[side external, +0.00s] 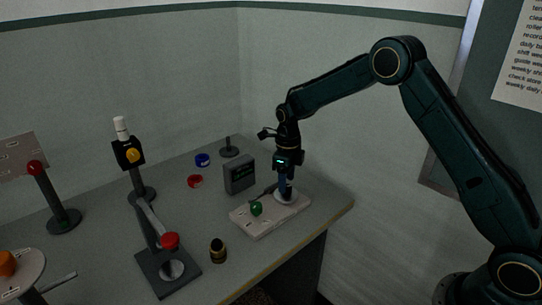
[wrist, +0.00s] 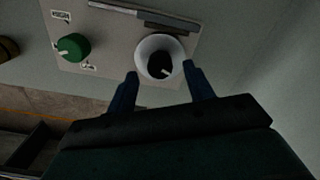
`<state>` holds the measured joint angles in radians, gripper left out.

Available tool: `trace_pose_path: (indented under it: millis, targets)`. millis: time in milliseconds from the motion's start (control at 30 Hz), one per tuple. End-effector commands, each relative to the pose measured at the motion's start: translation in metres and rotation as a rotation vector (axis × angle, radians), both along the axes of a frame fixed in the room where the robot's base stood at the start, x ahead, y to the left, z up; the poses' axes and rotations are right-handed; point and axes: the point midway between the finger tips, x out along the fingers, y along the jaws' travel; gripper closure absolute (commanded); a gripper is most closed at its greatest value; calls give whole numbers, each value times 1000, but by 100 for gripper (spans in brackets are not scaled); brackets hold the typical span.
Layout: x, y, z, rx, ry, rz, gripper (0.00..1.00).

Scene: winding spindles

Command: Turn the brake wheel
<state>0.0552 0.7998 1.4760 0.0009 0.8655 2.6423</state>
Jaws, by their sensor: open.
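A pale panel (side external: 270,217) lies on the table near its right corner. It carries a green knob (side external: 256,208) and a white round wheel or dial (side external: 285,197) with a dark centre. In the wrist view the white ring (wrist: 147,46) surrounds a black hub (wrist: 160,65) with a short white mark; the green knob (wrist: 73,46) is to its left. Which part is the brake wheel I cannot tell from the labels. My gripper (wrist: 160,72) is open, its blue fingertips on either side of the hub's near edge. Contact cannot be told. In the side view my gripper (side external: 286,187) points down over the white wheel.
A dark box (side external: 239,174) stands behind the panel, and a dark slim bar (wrist: 140,13) lies along the panel's far side. Red (side external: 195,181) and blue (side external: 202,160) rings lie farther back.

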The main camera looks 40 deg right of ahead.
Motion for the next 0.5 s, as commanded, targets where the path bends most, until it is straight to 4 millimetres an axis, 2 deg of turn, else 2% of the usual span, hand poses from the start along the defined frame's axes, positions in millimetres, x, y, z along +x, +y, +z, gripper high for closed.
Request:
trace_pose_path:
  millis: [200,500]
  targets:
    - [0,0,-17,0,1,0,48]
    - [0,0,-20,0,0,0,48]
